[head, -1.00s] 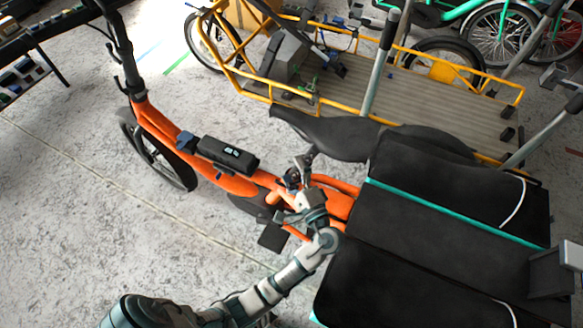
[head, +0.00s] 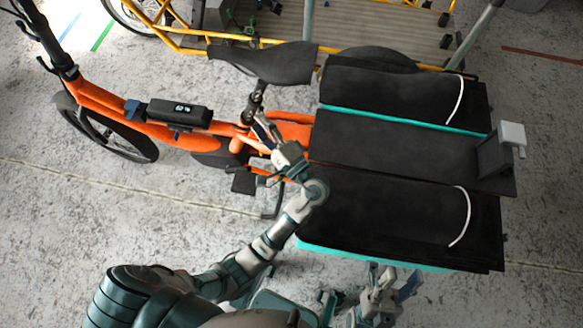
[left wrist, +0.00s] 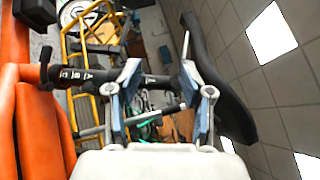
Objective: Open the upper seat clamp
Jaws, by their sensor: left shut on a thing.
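The black saddle (head: 265,62) sits on a dark seat post (head: 257,100) rising from the orange bike frame (head: 225,135). My left gripper (head: 265,130) is at the post, below the saddle. In the left wrist view, the lettered dark post (left wrist: 75,74) runs across toward the saddle (left wrist: 225,85), behind the left gripper's blue-grey fingers (left wrist: 158,68). These fingers are shut on the upper seat clamp at the post; its lever is small and mostly hidden. My right gripper (head: 388,284) is open and empty, below the rear rack.
The padded black rear rack (head: 400,145) lies right of the post. A black battery-like box (head: 180,112) sits on the frame. A yellow cargo bike (head: 350,30) stands behind. Bare floor lies at the left front.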

